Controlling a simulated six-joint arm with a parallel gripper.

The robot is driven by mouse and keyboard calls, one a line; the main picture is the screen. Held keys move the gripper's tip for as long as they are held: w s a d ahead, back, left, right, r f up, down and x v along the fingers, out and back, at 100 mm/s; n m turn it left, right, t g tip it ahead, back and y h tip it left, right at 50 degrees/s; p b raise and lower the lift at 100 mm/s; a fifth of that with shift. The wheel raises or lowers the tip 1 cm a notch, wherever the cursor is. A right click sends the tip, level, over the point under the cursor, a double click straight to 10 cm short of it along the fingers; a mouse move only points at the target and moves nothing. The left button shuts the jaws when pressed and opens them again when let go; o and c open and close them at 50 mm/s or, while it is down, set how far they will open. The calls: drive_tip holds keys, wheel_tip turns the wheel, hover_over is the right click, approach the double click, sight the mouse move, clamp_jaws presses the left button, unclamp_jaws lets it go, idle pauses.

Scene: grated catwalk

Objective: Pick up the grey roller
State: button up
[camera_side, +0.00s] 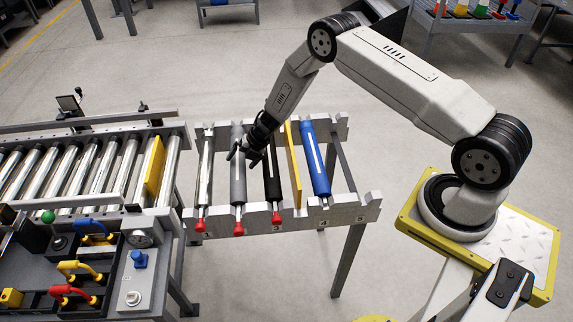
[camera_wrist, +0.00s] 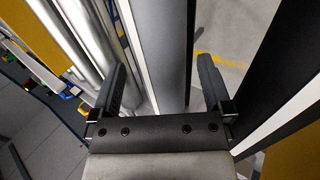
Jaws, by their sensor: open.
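The grey roller (camera_side: 238,188) lies lengthwise in the rack, with a white stripe and a red end. My gripper (camera_side: 243,159) is over its middle, open and empty, fingers pointing down. In the wrist view the grey roller (camera_wrist: 165,45) runs between the two open fingers of my gripper (camera_wrist: 161,72). Neither finger clearly touches it. The gripper hides part of the roller in the side view.
A roller conveyor (camera_side: 70,170) adjoins on the left.

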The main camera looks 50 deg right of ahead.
drive_tip(key=shift+x, duration=1.45)
drive_tip(key=shift+r, duration=0.1)
clamp_jaws()
